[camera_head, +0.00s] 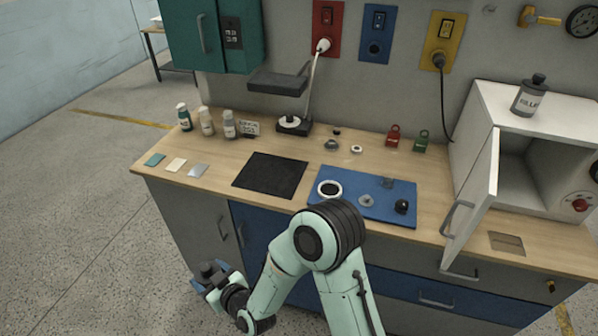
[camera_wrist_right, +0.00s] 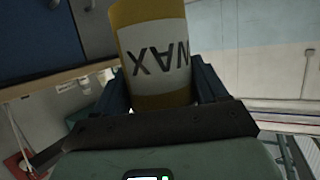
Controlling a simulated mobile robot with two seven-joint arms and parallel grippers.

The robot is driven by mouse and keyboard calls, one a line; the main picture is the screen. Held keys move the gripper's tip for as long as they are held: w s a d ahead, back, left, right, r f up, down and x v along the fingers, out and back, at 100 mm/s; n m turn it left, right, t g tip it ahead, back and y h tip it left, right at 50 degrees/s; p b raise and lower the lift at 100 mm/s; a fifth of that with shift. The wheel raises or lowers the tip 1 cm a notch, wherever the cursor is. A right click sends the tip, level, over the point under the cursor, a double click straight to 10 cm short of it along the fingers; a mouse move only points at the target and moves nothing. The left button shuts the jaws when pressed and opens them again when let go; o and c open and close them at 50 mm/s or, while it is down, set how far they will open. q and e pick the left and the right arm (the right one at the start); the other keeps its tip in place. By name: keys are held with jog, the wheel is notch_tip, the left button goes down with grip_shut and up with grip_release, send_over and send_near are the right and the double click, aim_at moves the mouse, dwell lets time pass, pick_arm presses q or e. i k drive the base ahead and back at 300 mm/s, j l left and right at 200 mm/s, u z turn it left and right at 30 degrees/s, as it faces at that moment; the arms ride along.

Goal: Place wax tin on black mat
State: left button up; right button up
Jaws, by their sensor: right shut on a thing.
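The wax tin (camera_wrist_right: 155,55) is yellow-orange with a white band reading WAX upside down in the right wrist view. My right gripper (camera_wrist_right: 158,92) is shut on it, one finger on each side. In the head view my right gripper (camera_head: 208,280) is low on the left, beyond the counter's front edge and over the floor. A dark top shows between its fingers there; the tin's body is mostly hidden. The black mat (camera_head: 270,175) lies flat and bare on the wooden counter, up and right of the gripper. My left gripper is not in view.
A blue mat (camera_head: 340,205) with a white ring and small parts lies right of the black mat. Coloured cards (camera_head: 176,165) lie left. The white cabinet's open door (camera_head: 474,190) juts out at right.

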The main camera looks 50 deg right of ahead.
aim_at(268, 178)
jog(key=i+j+z, duration=0.1)
jog(key=z, duration=0.25)
jog(key=j+z, duration=0.1)
jog(key=z, duration=0.25)
jog(key=i+j+z, duration=0.1)
jog(key=z, duration=0.25)
jog(key=i+j+z, duration=0.1)
jog(key=z, duration=0.2)
jog(key=j+z, duration=0.25)
jog(key=i+j, duration=0.05)
jog(key=j, duration=0.05)
